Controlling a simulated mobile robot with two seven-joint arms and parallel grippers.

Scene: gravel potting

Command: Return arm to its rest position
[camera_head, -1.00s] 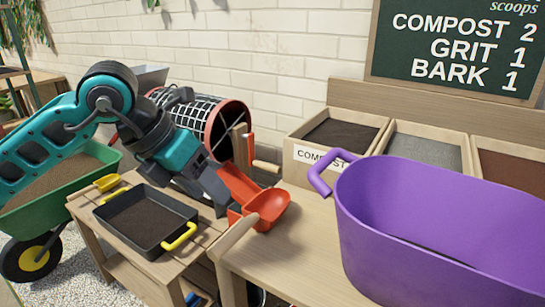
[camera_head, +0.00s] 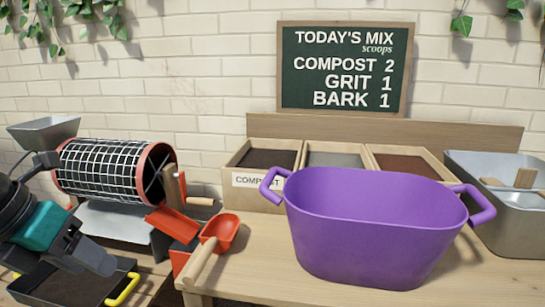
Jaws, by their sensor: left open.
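My left arm comes in from the left edge, and only its outer part shows. Its gripper (camera_head: 97,261) is open and empty. It hangs in front of the sieve drum and appears over the black tray (camera_head: 72,288), left of the orange chute. The fingertips show small, and the gap between them is hard to make out. The orange scoop (camera_head: 222,232) lies apart from the gripper, at the left end of the bench, with its wooden handle toward me. My right arm and gripper are out of view.
A purple tub (camera_head: 375,235) stands on the wooden bench (camera_head: 258,278). Behind it are compost (camera_head: 265,160), grit (camera_head: 333,159) and bark (camera_head: 405,165) bins. A metal tub (camera_head: 500,225) is at right. The wire sieve drum (camera_head: 105,172) with its orange chute (camera_head: 172,223) stands left.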

